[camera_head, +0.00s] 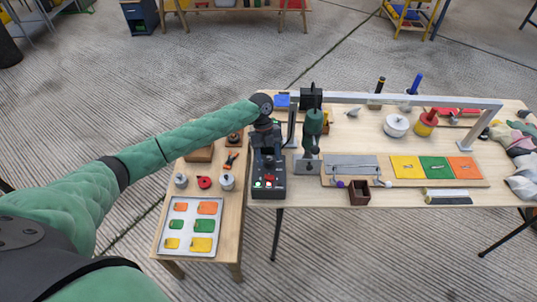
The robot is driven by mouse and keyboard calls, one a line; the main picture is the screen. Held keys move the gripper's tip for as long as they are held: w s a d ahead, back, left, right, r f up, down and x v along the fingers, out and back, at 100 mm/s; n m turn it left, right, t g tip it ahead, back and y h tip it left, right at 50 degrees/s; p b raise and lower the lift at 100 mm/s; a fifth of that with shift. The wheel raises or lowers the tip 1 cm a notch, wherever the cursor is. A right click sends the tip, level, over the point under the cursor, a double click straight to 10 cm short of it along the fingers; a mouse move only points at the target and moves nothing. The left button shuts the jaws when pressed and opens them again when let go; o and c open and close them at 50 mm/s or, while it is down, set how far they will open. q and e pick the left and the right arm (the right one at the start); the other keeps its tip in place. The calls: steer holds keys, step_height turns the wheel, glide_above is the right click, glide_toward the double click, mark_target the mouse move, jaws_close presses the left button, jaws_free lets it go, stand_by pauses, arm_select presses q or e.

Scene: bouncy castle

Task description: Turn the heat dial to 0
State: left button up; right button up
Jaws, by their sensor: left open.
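A black control box (268,186) with small red and green lights on its sloping front stands at the left end of the long table. I cannot make out a heat dial or its setting at this size. My green left arm reaches in from the left, and my left gripper (267,150) points down over the back part of the black box. The gripper is open, but its dark fingers blend with the box, so I cannot tell whether they touch it. The gripper hides part of the box. My right gripper is not in view.
A green and black upright tool (314,122) stands close right of the box, under a grey metal frame (400,98). A small side table holds a tray (174,240) of coloured pieces, pots and a red ring. A brown box (359,193) sits near the front edge.

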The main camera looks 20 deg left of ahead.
arm_select(q)
steer(key=shift+f, duration=0.15)
steer(key=shift+c, duration=0.4)
steer(key=c, duration=0.9)
